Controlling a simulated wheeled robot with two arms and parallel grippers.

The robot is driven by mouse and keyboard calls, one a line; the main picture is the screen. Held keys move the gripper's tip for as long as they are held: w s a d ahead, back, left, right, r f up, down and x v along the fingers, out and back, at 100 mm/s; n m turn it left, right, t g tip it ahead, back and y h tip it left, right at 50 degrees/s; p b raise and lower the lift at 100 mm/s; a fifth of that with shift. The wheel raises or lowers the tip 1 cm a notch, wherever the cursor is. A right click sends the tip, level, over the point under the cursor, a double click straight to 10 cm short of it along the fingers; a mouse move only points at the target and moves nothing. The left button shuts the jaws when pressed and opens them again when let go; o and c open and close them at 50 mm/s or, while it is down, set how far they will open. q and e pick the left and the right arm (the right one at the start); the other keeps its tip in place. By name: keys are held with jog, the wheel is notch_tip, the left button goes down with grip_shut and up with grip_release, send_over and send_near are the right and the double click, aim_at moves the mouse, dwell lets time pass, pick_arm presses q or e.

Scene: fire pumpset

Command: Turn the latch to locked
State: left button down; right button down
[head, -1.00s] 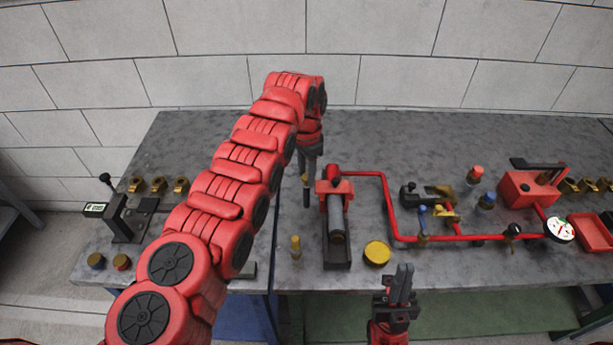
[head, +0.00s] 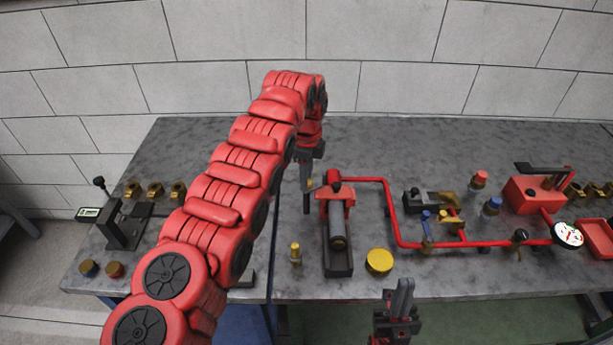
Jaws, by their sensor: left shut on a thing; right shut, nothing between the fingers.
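My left gripper (head: 307,196) points down just left of the red-headed pump cylinder (head: 336,215) in the head view. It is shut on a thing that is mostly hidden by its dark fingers. A small yellow bit shows beside the fingers. I cannot make out the latch clearly or tell which way it is turned. My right gripper (head: 402,298) is low in the view, in front of the bench edge. Its fingers point up, and it is shut and empty.
A red pipe (head: 394,215) runs from the cylinder to a gauge (head: 567,234). A yellow cap (head: 379,261) and a small brass fitting (head: 295,253) stand near the front of the grey bench (head: 420,150). My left arm hides much of the left side.

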pick_arm(q)
jog(key=m, duration=0.5)
jog(key=shift+m, duration=0.3)
dwell(0.4)
jog(key=c, duration=0.5)
grip_release()
